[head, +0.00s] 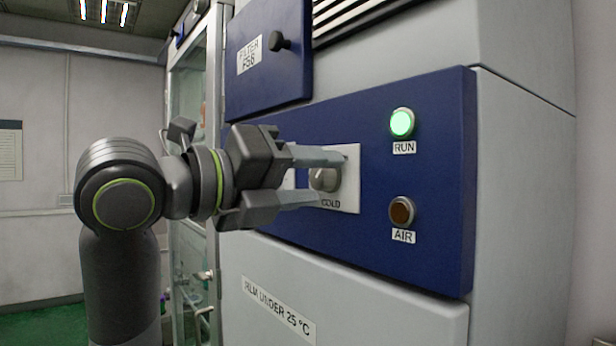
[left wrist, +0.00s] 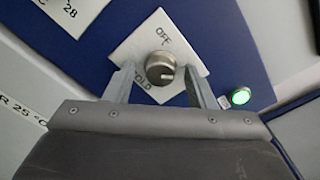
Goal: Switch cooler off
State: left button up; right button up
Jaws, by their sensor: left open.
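A round metal knob (left wrist: 160,66) sits on a white plate (left wrist: 133,48) marked OFF and COLD, on the cooler's blue panel. A pale mark shows on the knob's lower part in the left wrist view. In the head view the knob (head: 326,180) is partly covered by my fingers, and the word COLD shows below it. My left gripper (head: 331,179) is open, one finger above the knob and one below. In the left wrist view its fingers (left wrist: 158,74) stand on either side of the knob with gaps. My right gripper is not in view.
The green RUN light (head: 402,123) is lit; the AIR light (head: 402,211) below looks dark amber. A blue FILTER door (head: 268,60) with a black knob is above. A glass-fronted cabinet (head: 188,110) stands behind my left arm.

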pick_arm(q)
jog(key=c, duration=1)
jog(key=shift+o, duration=0.2)
jog(key=shift+f+n, duration=0.1)
jog(key=shift+n, duration=0.3)
jog(key=n+b, duration=0.2)
jog(key=n, duration=0.1)
jog(key=n+b, duration=0.1)
jog(key=n, duration=0.3)
jog(key=shift+n, duration=0.3)
jog(key=n+b, duration=0.2)
jog(key=n, duration=0.3)
jog(key=shift+n+b, duration=0.35)
jog(key=shift+n, duration=1.85)
